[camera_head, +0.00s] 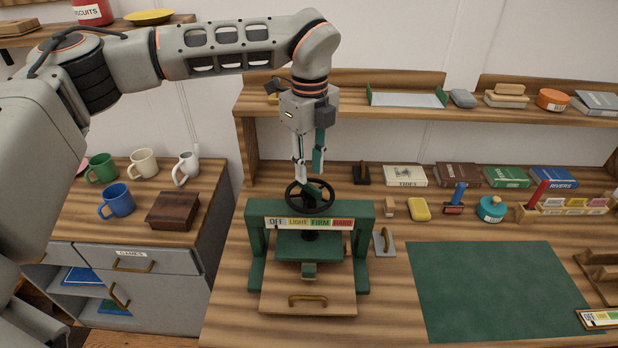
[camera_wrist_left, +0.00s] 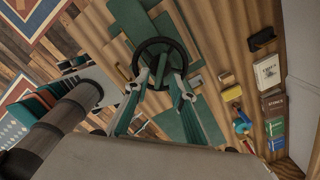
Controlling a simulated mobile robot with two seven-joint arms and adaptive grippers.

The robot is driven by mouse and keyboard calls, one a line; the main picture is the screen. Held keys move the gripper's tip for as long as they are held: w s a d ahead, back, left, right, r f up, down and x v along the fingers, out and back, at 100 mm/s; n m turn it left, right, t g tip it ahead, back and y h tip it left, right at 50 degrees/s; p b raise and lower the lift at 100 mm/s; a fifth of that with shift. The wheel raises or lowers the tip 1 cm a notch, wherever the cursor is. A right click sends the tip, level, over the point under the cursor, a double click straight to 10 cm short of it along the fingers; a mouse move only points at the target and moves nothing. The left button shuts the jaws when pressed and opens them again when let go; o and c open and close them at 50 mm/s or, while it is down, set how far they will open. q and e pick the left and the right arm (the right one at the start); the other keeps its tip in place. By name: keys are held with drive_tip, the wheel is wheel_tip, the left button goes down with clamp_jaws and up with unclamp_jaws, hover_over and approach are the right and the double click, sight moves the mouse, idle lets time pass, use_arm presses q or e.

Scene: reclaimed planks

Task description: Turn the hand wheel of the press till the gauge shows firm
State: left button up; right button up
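The green press (camera_head: 256,240) stands on the plank bench, with its black hand wheel (camera_head: 292,195) lying flat on top. Its gauge strip (camera_head: 309,222) reads OFF, LIGHT, FIRM, HARD; I cannot make out a pointer on it. My left gripper (camera_head: 310,176) points down just over the wheel. In the left wrist view its fingers (camera_wrist_left: 160,80) are spread apart, with the wheel (camera_wrist_left: 160,40) beyond their tips. They look empty; whether they touch the rim I cannot tell. My right gripper is in neither view.
A green mat (camera_head: 490,290) lies right of the press. A grey trowel-like tool (camera_head: 385,243) and a yellow block (camera_head: 419,209) lie near the press. Several books and stamps line the back. Several mugs and a brown box (camera_head: 173,210) stand on the left cabinet.

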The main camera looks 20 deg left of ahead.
sight(310, 183)
use_arm(q)
wheel_tip(310, 183, down, 4)
drive_tip(key=shift+r, duration=0.25)
drive_tip(key=shift+f+p, duration=0.3)
drive_tip(key=shift+f, duration=0.05)
clamp_jaws()
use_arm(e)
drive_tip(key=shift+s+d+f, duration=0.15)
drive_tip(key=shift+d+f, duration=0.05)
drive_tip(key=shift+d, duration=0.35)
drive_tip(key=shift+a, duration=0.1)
